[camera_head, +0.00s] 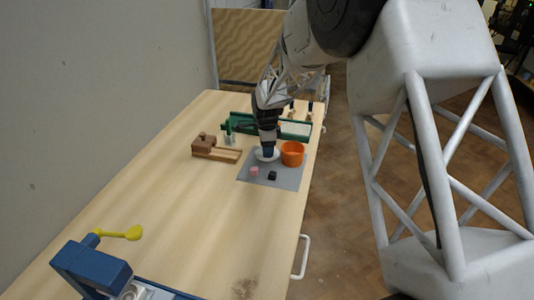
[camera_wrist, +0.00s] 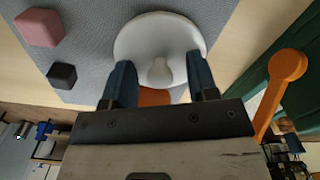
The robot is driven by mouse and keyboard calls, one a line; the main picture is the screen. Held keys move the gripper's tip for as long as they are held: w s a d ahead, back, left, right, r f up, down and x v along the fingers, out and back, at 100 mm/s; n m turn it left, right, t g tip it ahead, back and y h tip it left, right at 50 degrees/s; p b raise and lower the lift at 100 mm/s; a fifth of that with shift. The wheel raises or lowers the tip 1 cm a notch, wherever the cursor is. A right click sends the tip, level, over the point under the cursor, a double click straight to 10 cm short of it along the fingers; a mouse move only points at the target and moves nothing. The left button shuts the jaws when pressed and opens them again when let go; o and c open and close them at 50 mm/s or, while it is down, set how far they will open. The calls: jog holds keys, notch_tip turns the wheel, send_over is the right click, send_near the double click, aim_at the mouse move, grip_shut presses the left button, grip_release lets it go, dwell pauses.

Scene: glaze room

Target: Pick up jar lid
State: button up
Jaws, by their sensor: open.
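The jar lid (camera_wrist: 145,35) is a white disc with a rounded knob (camera_wrist: 160,70) at its middle. It lies at the edge of the grey mat, and only part of it shows in the head view (camera_head: 260,157) under my gripper (camera_head: 267,152). In the wrist view my gripper (camera_wrist: 161,80) is open, with its two blue fingers apart on either side of the knob. I cannot tell how far above the lid the fingertips are. An orange pot (camera_head: 292,153) stands close to the right of the lid; part of its orange shows between the fingers in the wrist view.
The grey mat (camera_head: 285,185) bears a pink block (camera_head: 254,172) and a dark block (camera_head: 272,175). A wooden tool (camera_head: 214,150) lies left, a green rack (camera_head: 240,121) behind. A blue device (camera_head: 92,268) with a yellow paddle (camera_head: 122,233) is at the near end. The table middle is clear.

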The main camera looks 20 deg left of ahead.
jog(key=c, duration=1)
jog(key=shift+r, duration=0.15)
notch_tip(320, 180, up, 10)
jog(key=shift+f, duration=0.1)
dwell(0.3)
jog(key=shift+d, duration=0.1)
dwell(0.4)
jog(key=d+r, duration=0.1)
jog(key=d, duration=0.8)
jog(key=shift+s+d+r, duration=0.15)
jog(key=shift+d+r, duration=0.05)
jog(key=shift+r, duration=0.2)
